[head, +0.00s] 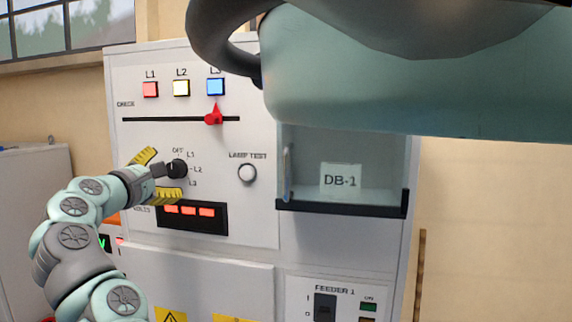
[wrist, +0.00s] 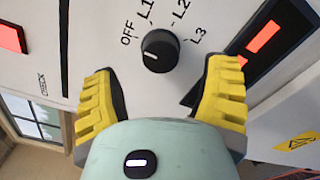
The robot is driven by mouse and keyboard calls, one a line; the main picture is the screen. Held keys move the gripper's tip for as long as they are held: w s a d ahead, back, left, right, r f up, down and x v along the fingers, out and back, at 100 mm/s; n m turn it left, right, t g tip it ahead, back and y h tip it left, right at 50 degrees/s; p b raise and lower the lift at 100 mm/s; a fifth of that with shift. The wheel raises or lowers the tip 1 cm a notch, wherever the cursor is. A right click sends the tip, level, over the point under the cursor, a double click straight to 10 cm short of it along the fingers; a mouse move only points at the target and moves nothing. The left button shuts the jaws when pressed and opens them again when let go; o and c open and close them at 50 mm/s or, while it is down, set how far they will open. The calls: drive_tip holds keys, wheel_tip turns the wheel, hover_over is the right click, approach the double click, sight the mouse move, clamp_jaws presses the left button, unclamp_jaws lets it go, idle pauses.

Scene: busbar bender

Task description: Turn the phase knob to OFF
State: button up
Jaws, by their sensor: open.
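The phase knob (head: 178,168) is a black round knob on the white panel, with OFF, L1, L2 and L3 marked around it. It also shows in the wrist view (wrist: 160,52), upper middle. I cannot clearly tell which mark it points to. My gripper (head: 157,175) has yellow ribbed fingers and is open in front of the panel. In the wrist view its fingers (wrist: 164,68) are spread wide to either side of the knob, with visible gaps. They do not appear to touch it.
A lamp test button (head: 247,173) is right of the knob. A volts display (head: 193,217) lies just below. A clear DB-1 compartment (head: 341,180) and feeder switch (head: 325,307) are further right.

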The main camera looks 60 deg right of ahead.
drive_tip(key=v, duration=0.8)
drive_tip(key=shift+s+a, duration=0.2)
drive_tip(key=shift+a, duration=0.1)
drive_tip(key=shift+w+f, duration=0.1)
